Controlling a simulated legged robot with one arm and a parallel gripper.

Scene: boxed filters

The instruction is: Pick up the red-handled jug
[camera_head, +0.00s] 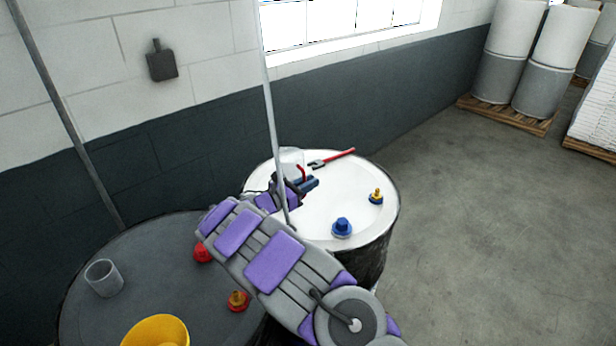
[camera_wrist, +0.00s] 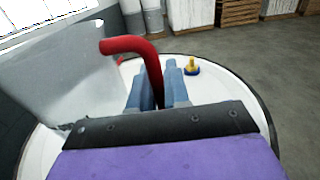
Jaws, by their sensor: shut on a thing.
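The jug (camera_wrist: 50,75) is a pale, translucent container with a red handle (camera_wrist: 130,45). In the wrist view the jug is at left and the bent red handle rises at the middle. My gripper (camera_wrist: 160,88) has its blue fingers on both sides of the handle's lower part and is shut on it. In the head view the jug (camera_head: 291,160) is at the far left of the white drum top (camera_head: 350,225), with my gripper (camera_head: 307,184) beside it. My arm hides part of the jug's lower side. I cannot tell whether the jug touches the drum top.
A red-handled tool (camera_head: 333,159), a blue knob (camera_head: 342,228) and a yellow-and-blue knob (camera_head: 376,196) are on the white drum. The dark drum (camera_head: 150,270) holds a grey cup (camera_head: 104,278), a yellow bowl (camera_head: 158,331) and red pieces. A thin pole (camera_head: 272,110) stands near my gripper.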

